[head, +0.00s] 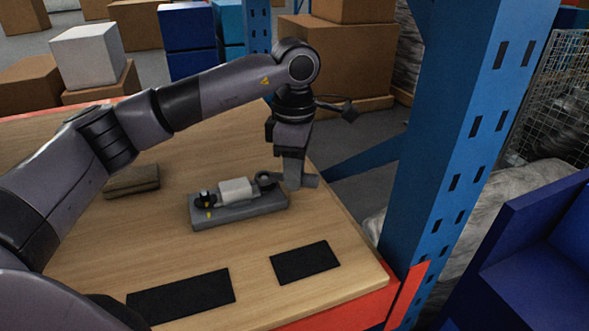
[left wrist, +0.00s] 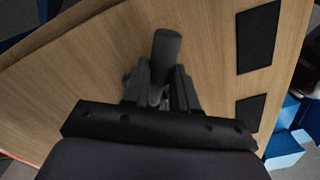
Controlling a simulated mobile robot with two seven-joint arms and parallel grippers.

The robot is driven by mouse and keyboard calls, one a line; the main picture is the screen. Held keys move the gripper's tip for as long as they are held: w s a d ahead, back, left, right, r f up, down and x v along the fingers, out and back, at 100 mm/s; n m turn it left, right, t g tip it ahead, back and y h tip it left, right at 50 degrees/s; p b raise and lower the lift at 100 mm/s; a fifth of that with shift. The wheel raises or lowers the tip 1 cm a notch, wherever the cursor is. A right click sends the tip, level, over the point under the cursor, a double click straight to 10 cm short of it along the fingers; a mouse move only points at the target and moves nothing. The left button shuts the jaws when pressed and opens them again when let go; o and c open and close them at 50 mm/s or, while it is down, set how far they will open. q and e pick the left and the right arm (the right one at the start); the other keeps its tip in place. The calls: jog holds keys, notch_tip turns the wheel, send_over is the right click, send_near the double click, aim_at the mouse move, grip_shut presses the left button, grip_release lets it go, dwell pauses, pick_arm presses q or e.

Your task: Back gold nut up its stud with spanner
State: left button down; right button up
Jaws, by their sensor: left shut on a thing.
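My left gripper (head: 297,183) points down at the right end of a grey fixture (head: 240,212). The left wrist view shows its fingers (left wrist: 161,92) shut on a dark grey bar with a rounded end (left wrist: 167,48), which looks like the spanner. In the head view a dark rounded piece (head: 266,179) lies between the gripper and the fixture; I cannot tell whether it belongs to the spanner. The fixture carries a white block (head: 237,189) and a black round part (head: 204,199) with small yellow spots. The gold nut and stud cannot be made out clearly. My right gripper is not in view.
The fixture lies on a wooden table (head: 160,225). A brown block (head: 132,180) lies at the left. Two black mats (head: 183,296) (head: 305,262) lie near the front edge. A blue rack post (head: 440,150) stands close beyond the table's right edge. The table between mats and fixture is clear.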

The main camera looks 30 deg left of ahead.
pick_arm(q)
jog(key=shift+r+p, duration=0.4)
jog(key=shift+r, duration=0.25)
jog(key=shift+r+p, duration=0.6)
jog(key=shift+r, duration=0.25)
jog(key=shift+f, duration=0.1)
jog(key=shift+s+a+m+b, duration=0.1)
jog(key=shift+s+m+b, duration=0.2)
jog(key=shift+m+b, duration=0.35)
jog(key=s+m+b, duration=0.1)
jog(key=m, duration=0.2)
jog(key=s+m+b, duration=0.2)
jog(key=m, duration=0.2)
jog(key=s+a+m+b, duration=0.1)
jog(key=s+m, duration=0.1)
jog(key=m, duration=0.1)
jog(key=shift+r+m, duration=0.25)
